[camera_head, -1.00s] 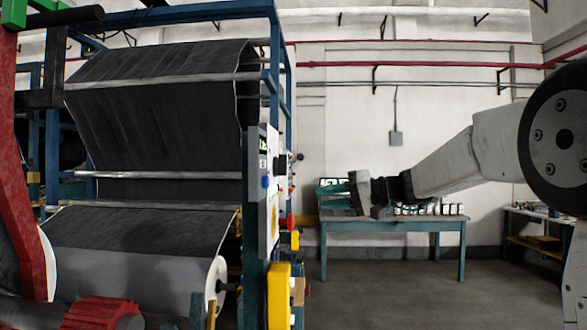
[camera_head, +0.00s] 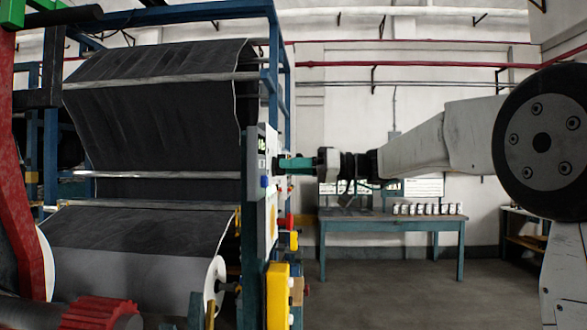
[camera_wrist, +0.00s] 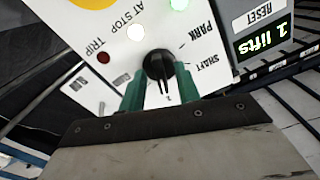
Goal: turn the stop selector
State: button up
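The stop selector (camera_wrist: 158,65) is a round black knob with a pointer on a white panel, seen in the wrist view among the printed words "AT STOP", "TRIP", "PARK" and "SHAFT". My gripper (camera_wrist: 160,76) has its green fingers on either side of the knob, one left and one right. They look parted around it, with contact not clear. In the head view my gripper (camera_head: 284,164) reaches from the right to the side of the control panel (camera_head: 263,205); it covers the selector there.
The panel also carries a lit green lamp (camera_wrist: 179,3), a white lamp (camera_wrist: 135,32), a dark red lamp (camera_wrist: 103,57) and a green display (camera_wrist: 263,38). A yellow box (camera_head: 278,295) stands low.

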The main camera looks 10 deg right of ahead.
grip_shut()
dwell(0.3)
jog(key=shift+m, duration=3.8)
grip_release()
